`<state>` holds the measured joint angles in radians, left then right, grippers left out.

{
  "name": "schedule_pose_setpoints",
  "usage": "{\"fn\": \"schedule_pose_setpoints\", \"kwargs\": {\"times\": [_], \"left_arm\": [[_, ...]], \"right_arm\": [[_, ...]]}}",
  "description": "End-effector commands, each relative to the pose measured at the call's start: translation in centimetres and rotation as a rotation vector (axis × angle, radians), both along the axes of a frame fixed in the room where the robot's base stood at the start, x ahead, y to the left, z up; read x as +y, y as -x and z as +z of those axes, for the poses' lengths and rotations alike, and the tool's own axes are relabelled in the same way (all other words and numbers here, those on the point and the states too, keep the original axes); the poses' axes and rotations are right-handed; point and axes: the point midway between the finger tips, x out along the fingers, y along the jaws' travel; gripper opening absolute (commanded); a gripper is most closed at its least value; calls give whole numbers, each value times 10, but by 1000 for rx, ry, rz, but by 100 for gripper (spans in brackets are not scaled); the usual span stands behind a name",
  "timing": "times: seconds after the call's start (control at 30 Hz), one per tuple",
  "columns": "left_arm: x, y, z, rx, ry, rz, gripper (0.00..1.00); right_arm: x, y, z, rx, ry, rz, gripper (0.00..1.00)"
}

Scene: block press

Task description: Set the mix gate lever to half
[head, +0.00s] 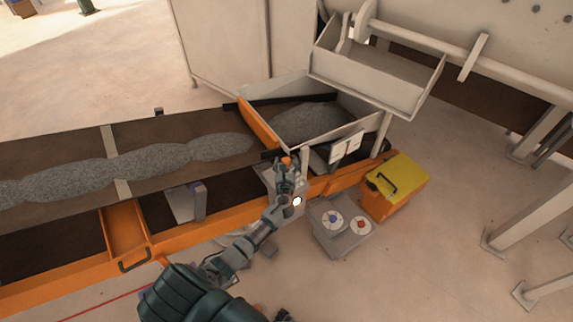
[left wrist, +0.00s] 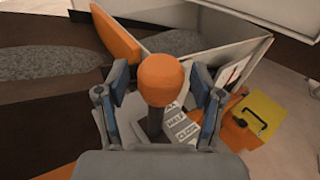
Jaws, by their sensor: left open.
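The mix gate lever has a round orange knob (left wrist: 161,80) on a dark stem, which looks upright in the left wrist view. A plate with printed labels (left wrist: 181,128) lies beside the stem; the small words are hard to read. My left gripper (left wrist: 160,100) is open, with one finger on each side of the knob and visible gaps to both. In the head view my left gripper (head: 287,172) is at the lever, and the orange knob (head: 287,160) shows just at its fingertips. An orange gate panel (head: 258,122) stands across the belt behind it.
A belt (head: 80,150) carrying grey mix runs to the left, with a white-walled hopper (head: 355,130) past the gate. A grey box with blue and red buttons (head: 340,245) and a yellow-lidded orange case (head: 397,180) stand right of my arm. Open floor (head: 430,270) lies beyond.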

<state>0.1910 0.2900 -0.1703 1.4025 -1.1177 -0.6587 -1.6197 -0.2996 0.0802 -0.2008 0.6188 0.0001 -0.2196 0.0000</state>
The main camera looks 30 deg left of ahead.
Motion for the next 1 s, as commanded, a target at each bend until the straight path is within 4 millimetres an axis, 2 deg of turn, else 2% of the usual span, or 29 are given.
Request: {"fn": "schedule_pose_setpoints", "kwargs": {"times": [0.17, 0.4, 0.6, 0.8, 1.0], "left_arm": [[-8, 13, 0, 1, 1, -3, 67], [-35, 58, 5, 1, 2, -1, 67], [-54, 88, 8, 2, 2, -1, 67], [-61, 100, 11, 1, 0, 1, 67], [-61, 101, 11, 1, 0, 1, 67]], "right_arm": [[1, 0, 0, -1, -1, 0, 40], [0, 0, 0, -1, 0, 0, 40], [0, 0, 0, 0, 0, -1, 40], [0, 0, 0, 0, 0, -1, 40], [0, 0, 0, 0, 0, -1, 40]]}}
